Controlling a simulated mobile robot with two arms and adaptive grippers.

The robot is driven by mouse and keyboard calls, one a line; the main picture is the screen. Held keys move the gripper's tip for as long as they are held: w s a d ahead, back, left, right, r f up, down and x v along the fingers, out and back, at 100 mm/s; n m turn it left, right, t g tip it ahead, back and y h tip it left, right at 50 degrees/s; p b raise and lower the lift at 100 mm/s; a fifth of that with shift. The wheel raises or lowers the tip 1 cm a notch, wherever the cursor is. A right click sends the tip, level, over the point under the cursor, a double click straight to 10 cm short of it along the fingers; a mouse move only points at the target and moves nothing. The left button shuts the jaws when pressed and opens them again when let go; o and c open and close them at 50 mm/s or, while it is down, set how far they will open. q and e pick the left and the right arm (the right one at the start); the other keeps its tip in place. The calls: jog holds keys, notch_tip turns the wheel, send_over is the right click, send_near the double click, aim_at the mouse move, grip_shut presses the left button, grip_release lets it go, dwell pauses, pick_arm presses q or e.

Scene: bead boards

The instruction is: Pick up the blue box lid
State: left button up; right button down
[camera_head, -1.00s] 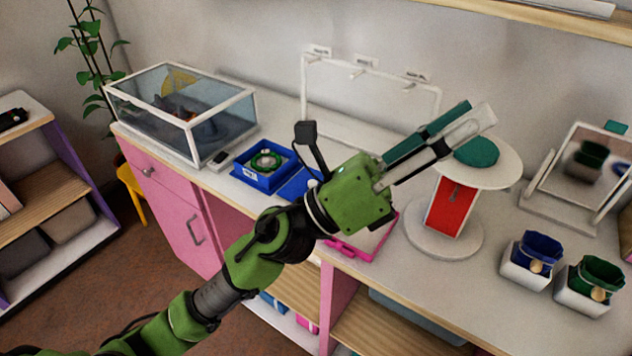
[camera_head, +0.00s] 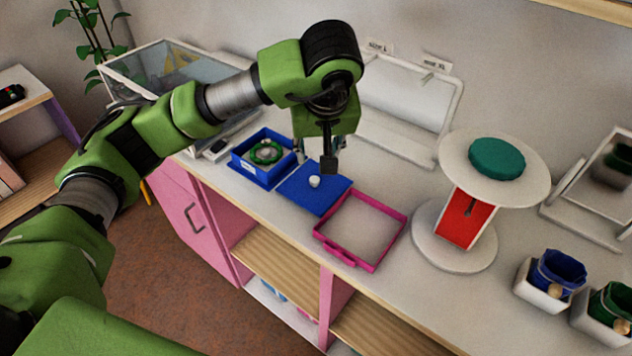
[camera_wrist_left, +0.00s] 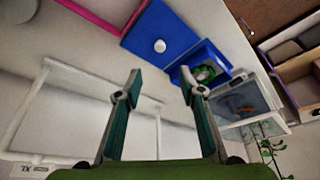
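The blue box lid (camera_head: 311,196) lies flat on the white counter, with a small white knob (camera_head: 315,181) on top. It also shows at the top of the left wrist view (camera_wrist_left: 150,32). The open blue box (camera_head: 262,172) stands left of the lid and holds a green beaded item (camera_head: 266,152). My left gripper (camera_head: 325,145) is above the counter, behind the lid, mostly hidden by its wrist in the head view. In the left wrist view its two fingers (camera_wrist_left: 160,84) are spread apart with nothing between them. My right gripper is not seen.
A pink-rimmed tray (camera_head: 352,262) lies right of the lid near the counter's front edge. A white round stand (camera_head: 458,255) with a green pad is farther right. A glass case (camera_head: 165,75) stands left, and a white rack (camera_head: 410,100) behind.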

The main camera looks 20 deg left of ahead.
pick_arm(q)
jog(key=p, duration=0.1)
send_over(315, 179)
jog(key=s, duration=0.2)
jog(key=f, duration=0.4)
jog(key=d+f, duration=0.1)
jog(key=f, duration=0.1)
jog(key=shift+f, duration=0.35)
jog(key=p+x, duration=0.2)
jog(key=x, duration=0.2)
jog(key=shift+f+p, duration=0.25)
jog(key=shift+p, duration=0.1)
jog(key=shift+w+a+f, duration=0.15)
jog(key=shift+f, duration=0.35)
grip_shut()
